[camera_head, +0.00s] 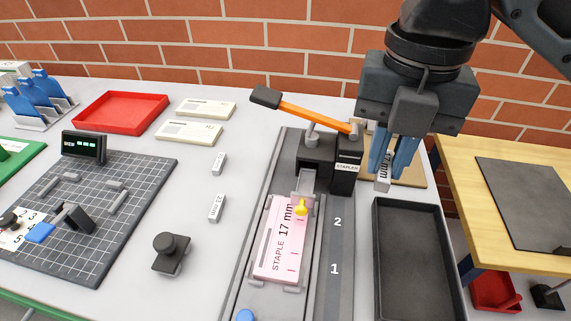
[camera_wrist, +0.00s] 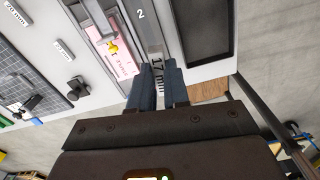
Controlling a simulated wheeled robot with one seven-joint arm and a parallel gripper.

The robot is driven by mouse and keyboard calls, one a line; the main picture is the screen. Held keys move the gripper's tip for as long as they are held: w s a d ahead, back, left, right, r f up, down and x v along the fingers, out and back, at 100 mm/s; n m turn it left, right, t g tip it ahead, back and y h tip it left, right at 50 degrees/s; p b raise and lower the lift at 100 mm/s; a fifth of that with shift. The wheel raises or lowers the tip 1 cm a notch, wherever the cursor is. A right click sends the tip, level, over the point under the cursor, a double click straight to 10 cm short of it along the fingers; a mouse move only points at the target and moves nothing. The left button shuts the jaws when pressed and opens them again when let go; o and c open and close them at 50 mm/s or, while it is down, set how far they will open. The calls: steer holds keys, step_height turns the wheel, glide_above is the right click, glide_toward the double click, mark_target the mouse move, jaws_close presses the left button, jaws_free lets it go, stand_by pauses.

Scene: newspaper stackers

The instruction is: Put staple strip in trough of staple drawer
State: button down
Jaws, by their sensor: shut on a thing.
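My gripper (camera_head: 386,172) is shut on a pale staple strip (camera_wrist: 157,75) whose label reads 17 mm in the wrist view. The strip points down from the fingers and is held above the table, right of the stapler and above the back end of the black tray. The black stapler (camera_head: 345,172) has an orange lever (camera_head: 312,117) raised to the left. A small light-grey drawer (camera_head: 306,181) sticks out of its front. My gripper is to the right of the drawer, apart from it. The inside of the trough is too small to make out.
A pink card (camera_head: 275,250) reading STAPLE 17 mm lies in front of the drawer with a yellow pointer (camera_head: 301,207) on it. Two other strips (camera_head: 219,163) (camera_head: 217,208) lie left. An empty black tray (camera_head: 412,265) is at right.

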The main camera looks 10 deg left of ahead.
steer(key=n, duration=0.2)
steer(key=p, duration=0.2)
glide_above(306, 186)
step_height(306, 186, down, 7)
steer(key=shift+r, duration=0.2)
steer(key=shift+f, duration=2.05)
steer(key=shift+f, duration=0.6)
steer(key=c, duration=1.1)
jaws_free()
steer(key=shift+r, duration=0.1)
step_height(306, 186, up, 13)
steer(key=b, duration=0.1)
